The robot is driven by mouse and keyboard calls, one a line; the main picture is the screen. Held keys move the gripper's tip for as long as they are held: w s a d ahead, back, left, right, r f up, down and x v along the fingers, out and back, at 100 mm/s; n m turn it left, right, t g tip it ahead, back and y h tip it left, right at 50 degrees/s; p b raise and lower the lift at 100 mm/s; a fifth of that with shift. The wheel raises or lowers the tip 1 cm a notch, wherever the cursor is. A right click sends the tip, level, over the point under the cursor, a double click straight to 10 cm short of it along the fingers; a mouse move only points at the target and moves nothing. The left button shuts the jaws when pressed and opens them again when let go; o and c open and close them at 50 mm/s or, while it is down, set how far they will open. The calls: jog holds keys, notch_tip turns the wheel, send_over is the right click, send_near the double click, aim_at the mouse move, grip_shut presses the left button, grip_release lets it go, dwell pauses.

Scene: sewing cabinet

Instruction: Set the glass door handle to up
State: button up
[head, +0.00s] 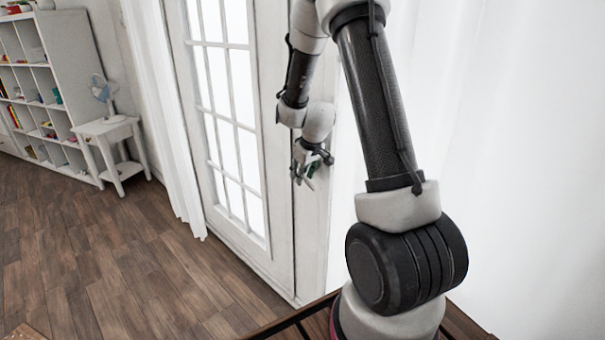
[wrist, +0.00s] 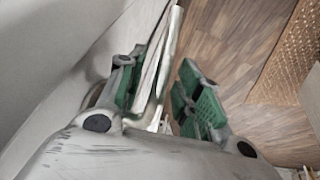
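The white glass door (head: 276,185) stands upright and looks closed in the head view, with several panes. My gripper (head: 303,178) is at the door's right edge, about mid-height. The handle cannot be made out clearly there; my gripper covers that area. In the wrist view my gripper (wrist: 163,105) is open, its two green-padded fingers apart. A pale, narrow strip runs between the fingers, closer to the left one; I cannot tell whether it is the handle or the door's edge. Contact with either finger cannot be told.
A white curtain (head: 165,120) hangs left of the door. A small white table (head: 107,128) with a fan (head: 103,92) and a white shelf (head: 68,75) stand farther left. The wooden floor (head: 120,255) before the door is clear. A woven surface (wrist: 290,60) lies at right in the wrist view.

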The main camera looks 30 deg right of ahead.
jog(key=shift+c, duration=0.4)
grip_shut()
jog(key=shift+r+g, duration=0.2)
jog(key=shift+g, duration=0.2)
jog(key=shift+s+d+r+n+g+h, duration=0.15)
jog(key=shift+r+g+h, duration=0.2)
jog(key=shift+g, duration=0.55)
jog(key=shift+s+a+r+n+g+h, duration=0.1)
jog(key=shift+r+g+h, duration=0.2)
jog(key=shift+g, duration=0.6)
jog(key=shift+s+d+r+n+g+h, duration=0.15)
jog(key=shift+r+g+h, duration=0.2)
jog(key=shift+g, duration=0.55)
jog(key=shift+r, duration=0.1)
jog(key=shift+o, duration=0.4)
grip_release()
